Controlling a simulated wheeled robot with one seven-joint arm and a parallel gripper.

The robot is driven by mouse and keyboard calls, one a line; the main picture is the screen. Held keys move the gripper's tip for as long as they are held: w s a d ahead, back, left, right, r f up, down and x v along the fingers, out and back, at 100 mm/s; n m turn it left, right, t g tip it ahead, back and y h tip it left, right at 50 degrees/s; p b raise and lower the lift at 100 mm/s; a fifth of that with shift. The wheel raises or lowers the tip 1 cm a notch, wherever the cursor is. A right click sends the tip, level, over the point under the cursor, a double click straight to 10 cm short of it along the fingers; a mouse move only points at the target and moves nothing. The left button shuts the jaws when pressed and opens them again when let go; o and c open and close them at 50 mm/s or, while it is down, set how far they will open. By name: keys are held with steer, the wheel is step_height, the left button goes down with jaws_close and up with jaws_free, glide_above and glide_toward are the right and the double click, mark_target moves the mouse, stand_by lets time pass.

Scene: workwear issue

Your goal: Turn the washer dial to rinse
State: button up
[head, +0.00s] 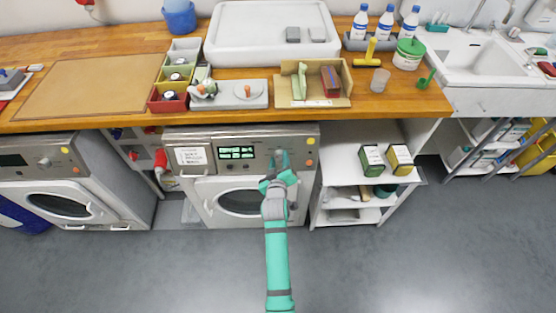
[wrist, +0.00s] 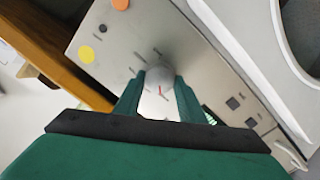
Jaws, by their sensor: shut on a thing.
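The washer (head: 240,162) stands under the counter, its front panel facing me. Its dial (wrist: 159,82) is a round pale knob with a red pointer mark, on the grey control panel (wrist: 120,55). Small labels ring the dial, too small to read surely. My gripper (wrist: 158,95) is shut on the dial, one green finger on each side. In the head view my gripper (head: 280,160) is at the right part of the washer panel and hides the dial. The washer's green display (head: 237,153) is lit.
A yellow button (wrist: 86,54) and an orange button (wrist: 120,3) are on the panel near the dial. The wooden counter (head: 130,75) overhangs the panel. A second machine (head: 60,175) stands to the left, and white shelves (head: 345,180) to the right. The grey floor is clear.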

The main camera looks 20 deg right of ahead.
steer(key=shift+s+f, duration=0.1)
steer(key=shift+s, duration=0.05)
steer(key=o, duration=1)
steer(key=shift+o, duration=0.2)
steer(key=shift+s+a, duration=0.1)
steer(key=shift+s, duration=0.1)
steer(key=v, duration=1)
steer(key=shift+s+a, duration=0.1)
